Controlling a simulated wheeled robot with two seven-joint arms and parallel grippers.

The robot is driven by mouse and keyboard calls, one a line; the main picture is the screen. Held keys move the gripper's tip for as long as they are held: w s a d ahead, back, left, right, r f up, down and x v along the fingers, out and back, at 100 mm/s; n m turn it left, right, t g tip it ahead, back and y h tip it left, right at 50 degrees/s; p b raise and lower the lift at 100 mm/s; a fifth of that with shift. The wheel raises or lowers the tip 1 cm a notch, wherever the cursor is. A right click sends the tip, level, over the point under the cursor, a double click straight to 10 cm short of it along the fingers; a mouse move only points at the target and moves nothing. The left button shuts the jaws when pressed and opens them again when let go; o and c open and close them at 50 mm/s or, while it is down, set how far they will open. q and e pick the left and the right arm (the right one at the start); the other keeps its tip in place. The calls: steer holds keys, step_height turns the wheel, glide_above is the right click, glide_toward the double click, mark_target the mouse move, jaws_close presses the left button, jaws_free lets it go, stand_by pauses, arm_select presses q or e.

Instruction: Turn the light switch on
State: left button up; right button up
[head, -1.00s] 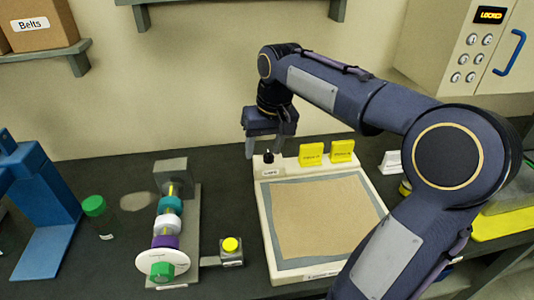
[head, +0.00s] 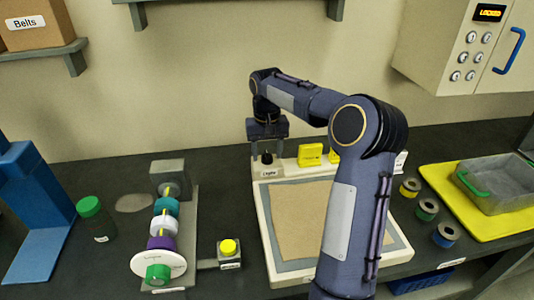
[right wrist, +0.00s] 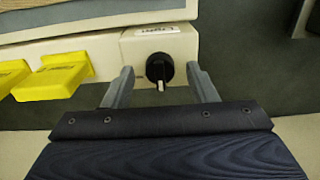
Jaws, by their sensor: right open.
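The light switch is a black rotary knob (head: 267,158) on the back left corner of a pale light panel (head: 262,220), above a small "Light" label. In the right wrist view the knob (right wrist: 159,67) shows a white mark pointing down the picture. My right gripper (head: 267,152) is open, its fingers pointing down at the panel corner. In the right wrist view the two grey fingertips stand on either side of the knob with gaps, apparently not touching it. My left gripper is not in view.
Yellow blocks (head: 310,154) stand on the panel's back edge, right of the knob. A shaft with coloured rings (head: 164,228) and a yellow button (head: 228,246) lie left. Several small spools (head: 445,234) and a grey bin on a yellow mat (head: 436,182) are right.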

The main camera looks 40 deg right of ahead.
steer(key=shift+f, duration=0.3)
steer(key=c, duration=1)
steer(key=shift+o, duration=0.2)
